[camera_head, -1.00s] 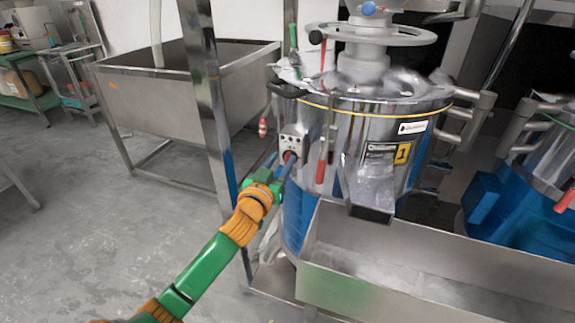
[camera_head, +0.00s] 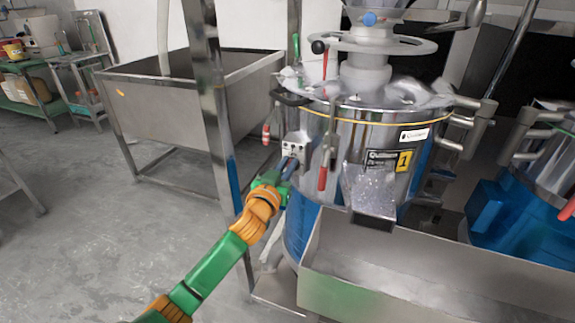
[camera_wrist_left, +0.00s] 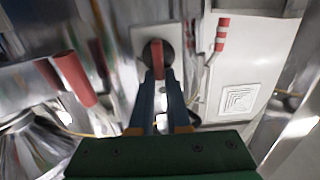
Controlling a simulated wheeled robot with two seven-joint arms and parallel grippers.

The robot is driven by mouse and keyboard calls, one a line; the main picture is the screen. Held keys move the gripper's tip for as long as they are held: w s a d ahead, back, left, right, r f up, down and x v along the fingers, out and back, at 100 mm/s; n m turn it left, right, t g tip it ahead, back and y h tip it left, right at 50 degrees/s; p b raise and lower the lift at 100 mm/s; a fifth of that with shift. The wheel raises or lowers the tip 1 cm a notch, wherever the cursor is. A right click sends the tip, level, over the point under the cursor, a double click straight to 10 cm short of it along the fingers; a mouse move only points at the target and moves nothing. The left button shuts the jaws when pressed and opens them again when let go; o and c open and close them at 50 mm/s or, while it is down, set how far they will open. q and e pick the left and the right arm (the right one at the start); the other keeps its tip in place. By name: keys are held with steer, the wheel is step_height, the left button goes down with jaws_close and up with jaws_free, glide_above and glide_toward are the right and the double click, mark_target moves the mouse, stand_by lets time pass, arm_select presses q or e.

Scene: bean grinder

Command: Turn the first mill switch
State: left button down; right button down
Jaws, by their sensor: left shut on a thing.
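The first mill (camera_head: 350,140) is a steel drum with a yellow "1" label. Its grey switch box (camera_head: 294,146) is on the drum's left side. In the left wrist view, the switch (camera_wrist_left: 157,57) is a red handle on a dark round base, set on a pale plate. My left gripper (camera_head: 289,166) is at the box, with its blue fingers shut on the red handle. In the left wrist view the gripper (camera_wrist_left: 157,82) reaches up to the handle from below. The fingers hide the handle in the head view. My right gripper is not in view.
A red-handled lever (camera_head: 322,178) hangs right of the switch box. A steel post (camera_head: 216,110) stands to the left, before a steel basin (camera_head: 165,105). A steel trough (camera_head: 420,280) runs below the mill's spout. A second mill (camera_head: 540,170) stands at right.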

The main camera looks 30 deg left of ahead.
arm_select(q)
steer(key=m+p, duration=0.1)
steer(key=m, duration=0.3)
steer(key=d+m+p, duration=0.1)
steer(key=m, duration=0.3)
steer(key=f+m+p, duration=0.1)
steer(key=m, duration=0.4)
steer(key=shift+w+d+f, duration=0.1)
steer(key=shift+w+d, duration=0.15)
steer(key=shift+d, duration=0.15)
steer(key=shift+f+m+p, duration=0.15)
steer(key=shift+f+m, duration=0.05)
steer(key=shift+m, duration=1)
steer(key=shift+f+m+p, duration=0.15)
steer(key=shift+m, duration=1.05)
steer(key=c, duration=0.9)
jaws_free()
steer(key=shift+w+f, duration=0.1)
